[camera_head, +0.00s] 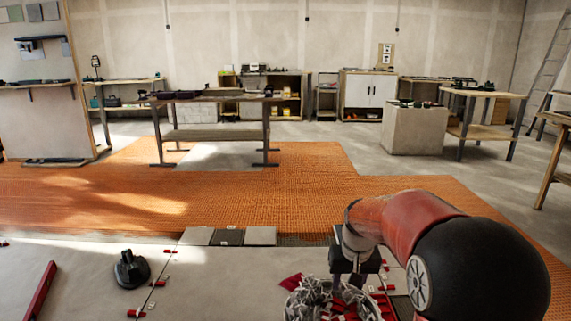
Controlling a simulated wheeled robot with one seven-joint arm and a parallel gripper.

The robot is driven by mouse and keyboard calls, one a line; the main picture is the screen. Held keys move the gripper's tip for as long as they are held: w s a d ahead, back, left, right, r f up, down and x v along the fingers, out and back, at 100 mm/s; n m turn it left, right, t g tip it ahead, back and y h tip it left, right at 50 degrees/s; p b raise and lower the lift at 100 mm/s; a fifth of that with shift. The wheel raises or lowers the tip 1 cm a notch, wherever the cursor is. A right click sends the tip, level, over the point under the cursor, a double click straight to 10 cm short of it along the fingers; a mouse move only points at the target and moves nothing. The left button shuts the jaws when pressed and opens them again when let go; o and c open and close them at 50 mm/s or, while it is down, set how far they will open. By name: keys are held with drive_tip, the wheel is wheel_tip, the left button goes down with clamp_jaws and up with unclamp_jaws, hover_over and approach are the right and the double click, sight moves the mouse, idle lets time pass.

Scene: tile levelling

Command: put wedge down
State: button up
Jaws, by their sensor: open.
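My gripper (352,281) is in the lower middle of the head view, pointing down. It is open, and its fingertips are partly lost against the clutter below. Under it is a container (331,301) heaped with pale grey clips. A red wedge-like piece (291,282) shows at the heap's left edge. More red wedges (383,300) lie to the right, partly hidden by my arm. Small red wedges (160,283) sit along a tile seam at the left, another (136,313) nearer. I cannot tell which wedge the task means.
A black suction-cup-like tool (131,269) stands on the large pale tile (80,281). A long red bar (39,292) lies at the left. Grey sample tiles (228,237) line the edge of the orange matting (270,190). A workbench (212,96) stands beyond.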

drive_tip(key=s+r+t, duration=0.2)
drive_tip(key=s+r, duration=0.7)
drive_tip(key=s, duration=0.4)
drive_tip(key=s+t, duration=0.1)
drive_tip(key=s, duration=1.3)
drive_tip(key=shift+f+t, duration=0.3)
drive_tip(key=shift+s+a, duration=0.1)
